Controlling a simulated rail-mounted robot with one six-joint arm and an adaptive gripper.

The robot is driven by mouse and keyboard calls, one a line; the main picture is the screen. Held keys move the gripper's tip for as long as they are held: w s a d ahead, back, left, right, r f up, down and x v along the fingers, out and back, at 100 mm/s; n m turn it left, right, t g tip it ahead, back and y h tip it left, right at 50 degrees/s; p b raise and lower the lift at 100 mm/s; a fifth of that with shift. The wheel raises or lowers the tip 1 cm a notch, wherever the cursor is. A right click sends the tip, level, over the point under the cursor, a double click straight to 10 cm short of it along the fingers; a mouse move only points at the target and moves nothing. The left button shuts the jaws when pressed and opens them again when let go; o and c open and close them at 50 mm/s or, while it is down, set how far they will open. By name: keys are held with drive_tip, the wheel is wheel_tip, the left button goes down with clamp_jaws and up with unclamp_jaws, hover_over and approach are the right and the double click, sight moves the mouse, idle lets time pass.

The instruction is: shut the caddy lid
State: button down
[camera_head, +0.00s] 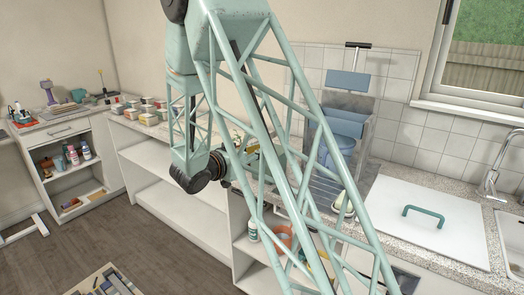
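A blue box-like unit (345,122) stands on the counter by the tiled wall, with a raised blue panel (347,81) and a dark bar handle (358,44) above it. It may be the caddy with its lid up, but I cannot tell for sure. My arm's teal lattice crosses in front of its left and lower parts. My gripper appears to be behind the lattice, beyond the dark wrist joint, left of the blue unit and apart from it. Its fingers cannot be made out.
A white panel with a teal handle (424,215) lies flat on the right counter (415,249), near a sink tap (491,179). An orange pot (281,237) sits on a shelf below. Several small boxes (149,119) line the left counter. The floor (150,245) is mostly clear.

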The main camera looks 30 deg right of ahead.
drive_tip(key=c, duration=2.5)
unclamp_jaws()
drive_tip(key=shift+c, duration=0.2)
drive_tip(key=shift+a, duration=0.1)
drive_tip(key=v, duration=1.1)
drive_tip(key=shift+s+a, duration=0.2)
drive_tip(key=shift+a, duration=0.15)
drive_tip(key=shift+r, duration=0.15)
drive_tip(key=shift+s, duration=0.1)
